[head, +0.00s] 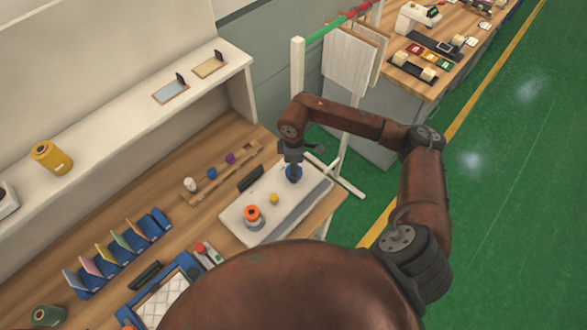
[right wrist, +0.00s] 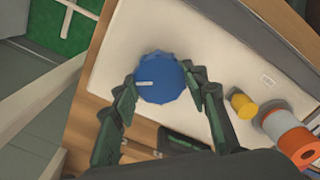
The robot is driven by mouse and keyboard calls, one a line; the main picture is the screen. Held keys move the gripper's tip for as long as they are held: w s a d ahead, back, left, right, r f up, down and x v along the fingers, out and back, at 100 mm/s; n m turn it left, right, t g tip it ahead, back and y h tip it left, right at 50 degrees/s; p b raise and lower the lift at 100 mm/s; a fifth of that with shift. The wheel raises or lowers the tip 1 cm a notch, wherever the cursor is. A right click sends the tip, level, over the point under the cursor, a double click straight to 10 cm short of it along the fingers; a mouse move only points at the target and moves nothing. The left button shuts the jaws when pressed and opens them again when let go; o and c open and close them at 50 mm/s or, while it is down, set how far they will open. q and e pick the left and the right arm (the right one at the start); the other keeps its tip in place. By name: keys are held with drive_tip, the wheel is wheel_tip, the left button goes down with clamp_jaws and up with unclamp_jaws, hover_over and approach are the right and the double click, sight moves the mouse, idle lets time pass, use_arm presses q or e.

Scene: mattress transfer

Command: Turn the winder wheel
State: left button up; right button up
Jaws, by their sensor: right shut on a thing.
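The winder wheel is a blue, scalloped knob with a small white mark; it sits at the far end of a pale winder base (head: 238,217) in the head view (head: 293,174). In the right wrist view the blue wheel (right wrist: 159,78) lies between the fingertips of my right gripper (right wrist: 163,84), one finger on each side. My right gripper (head: 292,160) points down over the wheel and is shut on it, hiding part of it in the head view. My left gripper is not in view.
On the base are a small yellow knob (head: 274,198) and an orange-topped spool (head: 252,215). A wooden rack (head: 222,172) with small spools stands behind it. A hanging rail with pale cloths (head: 348,60) stands beyond. Green floor (head: 500,200) is clear at right.

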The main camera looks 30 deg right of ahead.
drive_tip(key=shift+w+d+r, duration=0.1)
drive_tip(key=shift+r, duration=0.05)
idle(0.3)
drive_tip(key=o, duration=1.2)
drive_tip(key=shift+c, duration=0.2)
wheel_tip(320, 180, up, 12)
